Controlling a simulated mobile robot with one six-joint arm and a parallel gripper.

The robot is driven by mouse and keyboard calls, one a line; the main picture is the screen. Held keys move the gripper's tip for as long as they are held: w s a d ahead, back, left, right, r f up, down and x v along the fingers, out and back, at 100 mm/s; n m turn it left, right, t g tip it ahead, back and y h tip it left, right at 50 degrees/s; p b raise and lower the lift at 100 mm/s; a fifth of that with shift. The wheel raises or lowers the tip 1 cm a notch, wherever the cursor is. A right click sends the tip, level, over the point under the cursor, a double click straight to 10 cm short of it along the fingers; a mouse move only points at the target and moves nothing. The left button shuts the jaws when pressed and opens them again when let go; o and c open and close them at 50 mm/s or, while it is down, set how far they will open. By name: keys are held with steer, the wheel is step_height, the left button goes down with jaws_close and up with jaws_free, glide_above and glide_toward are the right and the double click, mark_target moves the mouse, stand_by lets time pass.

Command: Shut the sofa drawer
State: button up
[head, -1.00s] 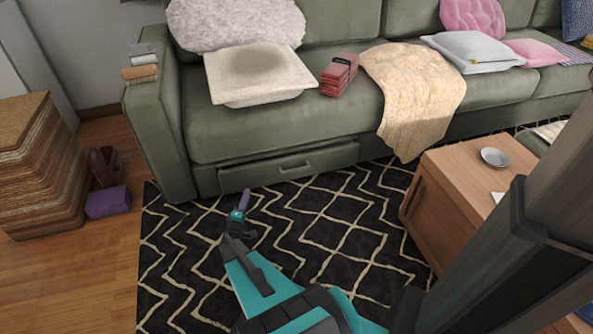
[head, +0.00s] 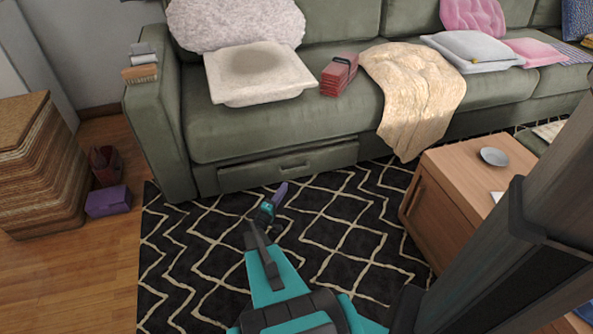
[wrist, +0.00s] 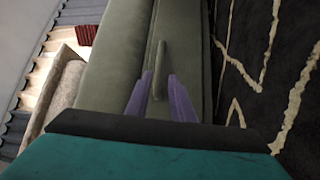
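The sofa drawer (head: 250,175) is a green-grey front low in the base of the green sofa (head: 230,130), with a bar handle (head: 295,167). I cannot tell from the head view whether its front is fully flush. My gripper (head: 281,190) is just in front of the drawer, above the rug, below and left of the handle. In the wrist view, the two purple fingers of my gripper (wrist: 160,76) are apart with nothing held between them. The handle (wrist: 160,60) appears lined up between the fingertips; contact cannot be told.
A patterned black rug (head: 330,235) covers the floor before the sofa. A wooden table (head: 450,190) with a grey bowl (head: 494,156) stands to the right. A purple box (head: 108,201) and a woven basket (head: 40,165) stand left. A beige blanket (head: 415,95) hangs over the seat.

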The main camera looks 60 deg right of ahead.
mark_target(296, 169)
steer(key=d+b, duration=0.1)
steer(key=d, duration=0.3)
steer(key=d+r+b, duration=0.1)
steer(key=d, duration=0.4)
steer(key=d+b, duration=0.1)
steer(key=d, duration=0.3)
steer(key=shift+w+d+r, duration=0.1)
steer(key=shift+d+r, duration=0.1)
steer(key=shift+r, duration=0.2)
jaws_close()
